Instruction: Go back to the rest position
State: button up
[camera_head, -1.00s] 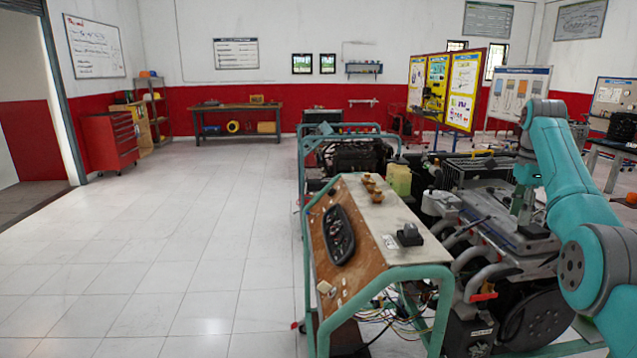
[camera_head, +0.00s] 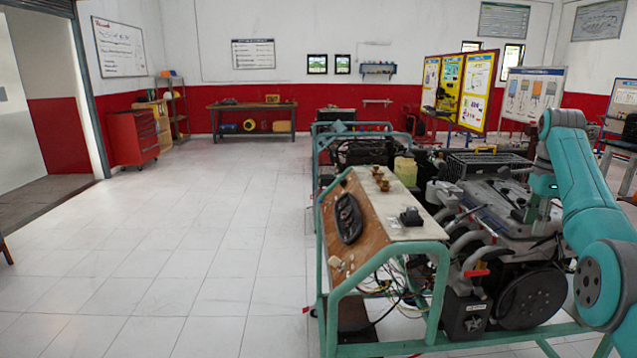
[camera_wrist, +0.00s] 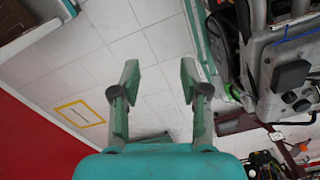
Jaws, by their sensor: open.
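My gripper (camera_wrist: 159,78) is open in the wrist view, its two grey-green fingers apart with nothing between them. Pale floor tiles show beyond the fingertips. My teal arm is bent at the right side of the head view, in front of an engine trainer. The engine (camera_head: 505,205) sits in a teal frame (camera_head: 437,300) just left of and behind my arm. Part of the trainer's grey metal hardware (camera_wrist: 285,75) shows at the right of the wrist view, apart from the fingers.
The trainer's wooden panel (camera_head: 360,240) slopes toward the open floor on the left. Small brown parts and a black block (camera_head: 411,216) rest on its top. A red tool cabinet (camera_head: 134,137) and a workbench (camera_head: 252,106) stand by the back walls. The tiled floor (camera_head: 190,240) is clear.

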jog(key=w+a+f+n+t+h, duration=0.1)
jog(key=a+f+n+t, duration=0.2)
jog(key=f, duration=1.5)
jog(key=w+a+f+n, duration=0.15)
jog(key=a+f, duration=0.35)
jog(key=f, duration=1.3)
jog(key=s+a+f+n+t, duration=0.25)
jog(key=s+a+f, duration=0.45)
jog(key=f, duration=0.4)
jog(key=s+a+f+n+t, duration=0.1)
jog(key=s+a+f+n, duration=0.3)
jog(key=s+f, duration=0.65)
jog(key=s+a+r+n+t, duration=0.15)
jog(key=s+a, duration=0.35)
jog(key=s, duration=0.9)
jog(key=s+a+n+t, duration=0.3)
jog(key=s+a, duration=0.3)
jog(key=s, duration=0.7)
jog(key=s+a+r+n+t, duration=0.1)
jog(key=s+r+n, duration=0.2)
jog(key=s+r, duration=0.7)
jog(key=s+a+r+n+t+y, duration=0.1)
jog(key=s+a+r+n+t, duration=0.1)
jog(key=s+r, duration=0.9)
notch_tip(320, 180, up, 5)
jog(key=shift+a+f+n+t, duration=0.15)
jog(key=shift+n+t, duration=0.15)
jog(key=shift+n, duration=0.15)
